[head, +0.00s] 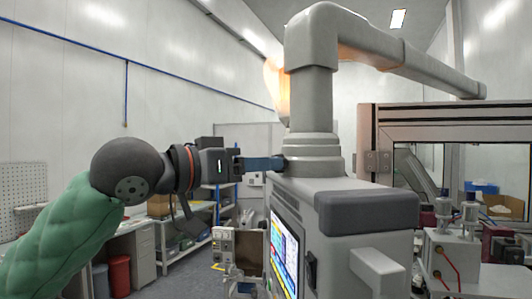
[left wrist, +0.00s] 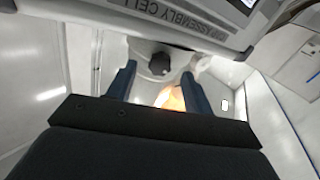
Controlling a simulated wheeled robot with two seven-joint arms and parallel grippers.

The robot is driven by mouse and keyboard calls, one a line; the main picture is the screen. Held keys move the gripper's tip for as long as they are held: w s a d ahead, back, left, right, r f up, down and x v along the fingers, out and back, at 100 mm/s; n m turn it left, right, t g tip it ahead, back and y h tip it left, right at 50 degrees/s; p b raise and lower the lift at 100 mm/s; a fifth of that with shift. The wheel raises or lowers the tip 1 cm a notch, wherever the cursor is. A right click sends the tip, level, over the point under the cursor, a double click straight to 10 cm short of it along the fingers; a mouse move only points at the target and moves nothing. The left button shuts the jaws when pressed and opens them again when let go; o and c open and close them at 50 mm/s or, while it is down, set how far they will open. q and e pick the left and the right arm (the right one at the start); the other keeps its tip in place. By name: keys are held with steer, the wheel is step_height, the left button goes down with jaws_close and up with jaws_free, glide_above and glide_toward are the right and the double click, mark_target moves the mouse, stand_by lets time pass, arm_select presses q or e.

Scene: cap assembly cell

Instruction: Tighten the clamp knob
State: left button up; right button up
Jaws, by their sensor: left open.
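The clamp knob (left wrist: 159,63) is a small dark round knob on a pale mount in the left wrist view. My left gripper (left wrist: 159,74) is open, with one blue finger on each side of the knob's line. Gaps show between the knob and both fingers; I cannot tell whether the tips reach around it. In the head view my left gripper (head: 280,163) points right at the grey collar (head: 313,152) under the large pipe. The knob cannot be made out there. My right gripper is not in view.
The grey machine cabinet (head: 345,245) with a lit screen (head: 284,255) stands below the collar. The thick pipe (head: 310,95) rises above it and bends right. A framed window cell (head: 445,125) stands at the right. Shelving (head: 185,235) is behind my left arm.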

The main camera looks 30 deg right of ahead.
arm_select(q)
steer(key=shift+w+d+p, duration=0.15)
steer(key=shift+d+p, duration=0.3)
steer(key=shift+d, duration=0.65)
